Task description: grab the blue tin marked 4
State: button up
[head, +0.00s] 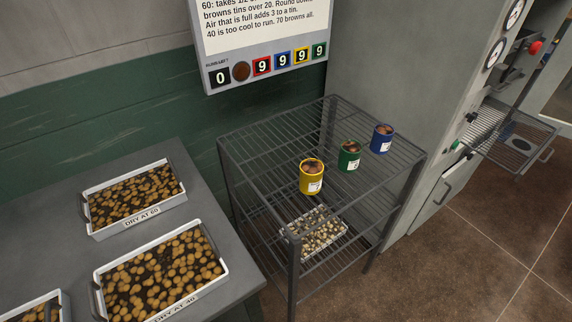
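A blue tin (382,139) stands upright on the top shelf of the wire rack (278,130), near its right back corner. It holds brown contents and has a white label on its front; the mark on the label is too small to read. A green tin (349,156) stands to its left and nearer. A yellow tin (311,177) stands further left and nearer still. Both hold brown contents and have white labels. The tins stand apart in a slanting row. My gripper is not in view.
Trays (107,228) of brown pieces lie on the grey table at left, labelled DRY AT 60 and DRY AT 40. A speckled tray (333,236) lies on a lower rack shelf. A notice board (262,79) hangs behind. A grey machine with an open drawer (516,140) stands right. Floor is clear at lower right.

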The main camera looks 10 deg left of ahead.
aim_at(383, 135)
jog(key=i+l+u, duration=0.1)
jog(key=l+u, duration=1.25)
jog(key=l, duration=0.2)
jog(key=k+l, duration=0.1)
jog(key=l, duration=0.35)
jog(key=l+u, duration=0.1)
jog(key=l, duration=0.35)
jog(key=k+l, duration=0.15)
jog(key=l, duration=0.3)
jog(key=k+l, duration=0.1)
jog(key=l, duration=0.3)
jog(key=u, duration=0.05)
